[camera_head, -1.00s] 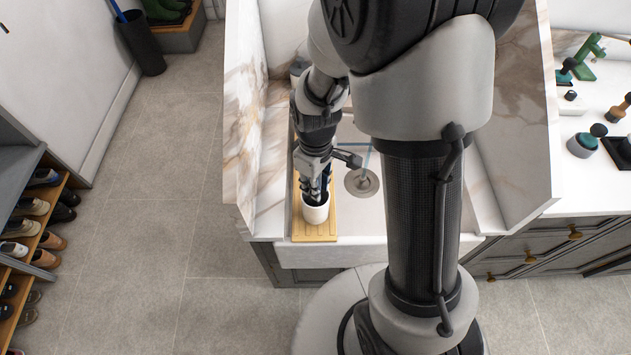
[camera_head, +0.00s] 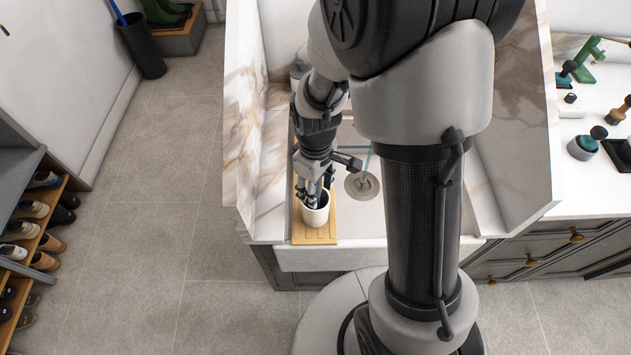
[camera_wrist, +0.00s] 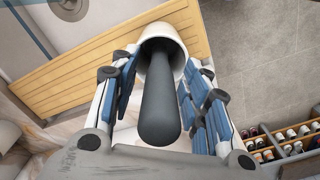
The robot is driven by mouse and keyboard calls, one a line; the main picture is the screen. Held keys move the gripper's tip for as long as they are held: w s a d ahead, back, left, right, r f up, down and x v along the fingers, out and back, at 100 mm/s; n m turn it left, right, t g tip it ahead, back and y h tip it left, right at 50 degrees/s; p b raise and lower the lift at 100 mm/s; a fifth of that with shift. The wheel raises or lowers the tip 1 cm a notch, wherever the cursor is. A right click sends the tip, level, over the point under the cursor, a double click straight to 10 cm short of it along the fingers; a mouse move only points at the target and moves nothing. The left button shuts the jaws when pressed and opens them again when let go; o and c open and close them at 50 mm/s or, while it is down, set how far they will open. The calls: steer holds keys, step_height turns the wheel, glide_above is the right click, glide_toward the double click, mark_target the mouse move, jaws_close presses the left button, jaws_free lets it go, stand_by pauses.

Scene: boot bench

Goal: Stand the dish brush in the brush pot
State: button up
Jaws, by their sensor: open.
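The white brush pot (camera_head: 317,217) stands on the wooden board at the sink's left side. It also shows in the wrist view (camera_wrist: 164,29). The dish brush (camera_wrist: 161,105) has its dark grey handle rising out of the pot's mouth toward the wrist camera. Its lower end is hidden inside the pot, and I cannot tell how far down it reaches. My gripper (camera_head: 317,190) is open just above the pot. In the wrist view its blue-padded fingers (camera_wrist: 166,72) stand on either side of the handle, with a visible gap at each side.
The wooden board (camera_head: 314,236) lies along the sink's left edge, beside the drain (camera_head: 362,185). Marble side walls (camera_head: 243,165) rise around the sink. A counter with small items (camera_head: 583,146) is at the right. A shoe rack (camera_head: 40,225) stands at the far left.

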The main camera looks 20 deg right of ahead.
step_height(320, 180, up, 12)
stand_by(0.4)
stand_by(0.6)
steer(key=shift+s+r, duration=0.1)
steer(key=shift+r, duration=0.05)
steer(key=s+r+m+t, duration=0.4)
steer(key=s+r+m, duration=0.3)
steer(key=s+r, duration=0.4)
steer(key=s, duration=0.4)
steer(key=shift+t, duration=0.3)
steer(key=shift+w, duration=0.1)
steer(key=shift+c, duration=0.4)
